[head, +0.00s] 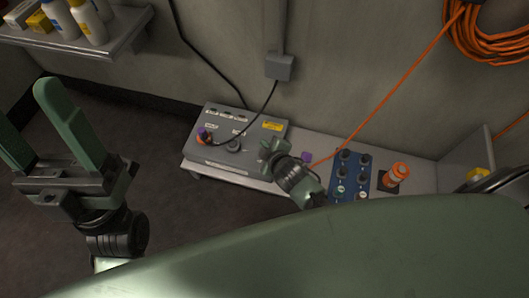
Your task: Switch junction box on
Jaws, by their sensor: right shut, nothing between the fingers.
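A grey box (215,118) with a sloped front stands on the low bench by the wall. My left gripper (24,108) is open and empty at the far left, away from the box.
A blue panel (349,176) with several dark knobs and an orange cylinder (397,174) are on the bench (252,183) to the right. An orange cable crosses to a coil (488,32) on the wall. A shelf (118,33) with bottles is upper left. Floor at left is clear.

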